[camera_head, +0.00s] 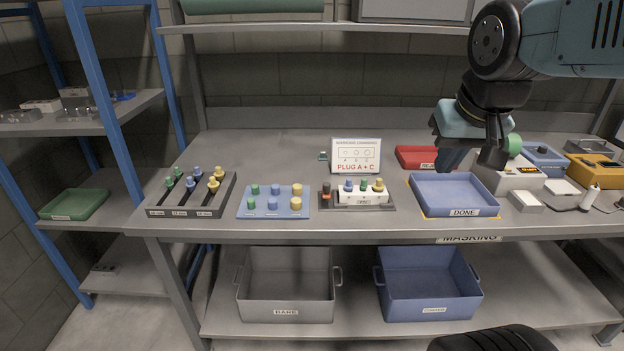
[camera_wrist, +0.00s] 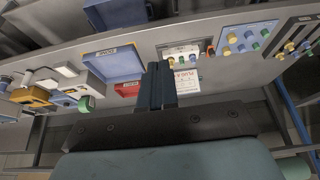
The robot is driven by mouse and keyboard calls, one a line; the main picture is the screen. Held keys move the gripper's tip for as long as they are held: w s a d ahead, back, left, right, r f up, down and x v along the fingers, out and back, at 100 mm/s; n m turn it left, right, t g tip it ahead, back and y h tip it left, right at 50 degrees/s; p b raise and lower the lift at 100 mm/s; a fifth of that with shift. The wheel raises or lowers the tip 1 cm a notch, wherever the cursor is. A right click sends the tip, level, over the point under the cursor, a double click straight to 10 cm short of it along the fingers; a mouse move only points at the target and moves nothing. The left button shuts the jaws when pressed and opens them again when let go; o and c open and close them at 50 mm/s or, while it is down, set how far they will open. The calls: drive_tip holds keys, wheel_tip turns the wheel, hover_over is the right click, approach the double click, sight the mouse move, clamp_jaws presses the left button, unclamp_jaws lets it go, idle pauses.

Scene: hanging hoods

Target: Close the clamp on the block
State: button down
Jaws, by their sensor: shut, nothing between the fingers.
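The white block (camera_head: 362,198) sits on a dark fixture base near the table's front edge, with a blue, a green and a yellow plug on top. A small dark and red part, apparently the clamp (camera_head: 326,190), stands at the block's left end; I cannot tell its exact position. In the wrist view the block (camera_wrist: 181,50) is upside down, with an orange-red part (camera_wrist: 210,50) beside it. My gripper (camera_head: 447,162) is shut and empty above the back of the blue DONE tray, right of the block and apart from it. Its fingers (camera_wrist: 157,72) also show in the wrist view.
A sign reading PLUG A + C (camera_head: 355,154) stands behind the block. A blue plug tray (camera_head: 243,211) and a dark slotted rack (camera_head: 155,212) are to the left. The DONE tray (camera_head: 428,205) and a red tray (camera_head: 405,156) are to the right. Table before the sign is narrow.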

drive_tip(key=w+a+m+g+h, duration=0.15)
drive_tip(key=w+a, duration=0.25)
drive_tip(key=w, duration=0.7)
drive_tip(key=g+h, duration=0.1)
drive_tip(key=h, duration=0.2)
hover_over(326, 187)
drive_tip(key=s+a, duration=0.2)
drive_tip(key=s, duration=0.3)
wheel_tip(326, 187, down, 9)
drive_tip(key=w+a+f+h, duration=0.1)
drive_tip(key=w+a+f, duration=0.1)
drive_tip(key=a, duration=0.3)
drive_tip(key=w+a+f+m+h, duration=0.1)
drive_tip(key=w+a+f, duration=0.1)
drive_tip(key=a+f, duration=0.2)
drive_tip(key=shift+a+t, duration=0.45)
drive_tip(key=shift+a, duration=0.4)
drive_tip(key=shift+f+m, duration=0.1)
drive_tip(key=shift+m, duration=0.15)
drive_tip(key=x, duration=0.9)
drive_tip(key=shift+d+f, duration=0.1)
drive_tip(key=shift+f, duration=0.1)
drive_tip(key=d, duration=0.3)
drive_tip(key=shift+s+f, duration=0.2)
drive_tip(key=shift+f, duration=0.05)
drive_tip(key=shift+d, duration=0.6)
